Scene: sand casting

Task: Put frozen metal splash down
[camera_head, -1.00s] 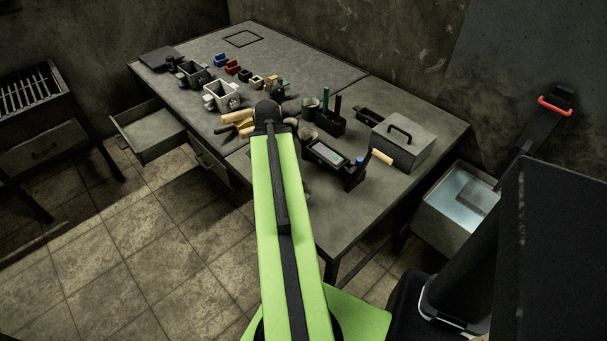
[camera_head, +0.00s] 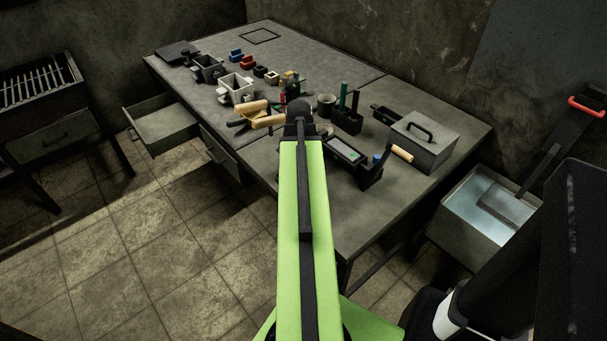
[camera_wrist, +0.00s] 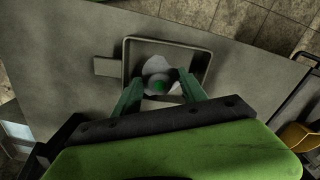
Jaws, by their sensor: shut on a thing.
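In the wrist view my gripper (camera_wrist: 160,91) has its two green fingers on either side of a pale grey rounded lump, the frozen metal splash (camera_wrist: 157,66), and is shut on it. A green round spot shows at the lump's near side. Below it in that view is a shallow rectangular tray (camera_wrist: 127,58) with a flat tab on its left, on the grey table (camera_wrist: 75,40). I cannot tell the height of the lump above the tray. In the head view my arm hides the gripper's fingers, the splash and the tray.
Tan-handled tools (camera_head: 250,107), a scale-like device with a screen (camera_head: 344,149) and a lidded grey box (camera_head: 425,142) stand around my arm's end. Small coloured blocks (camera_head: 248,61) are farther back. An open drawer (camera_head: 165,129) juts out left. A water tub (camera_head: 480,225) stands right.

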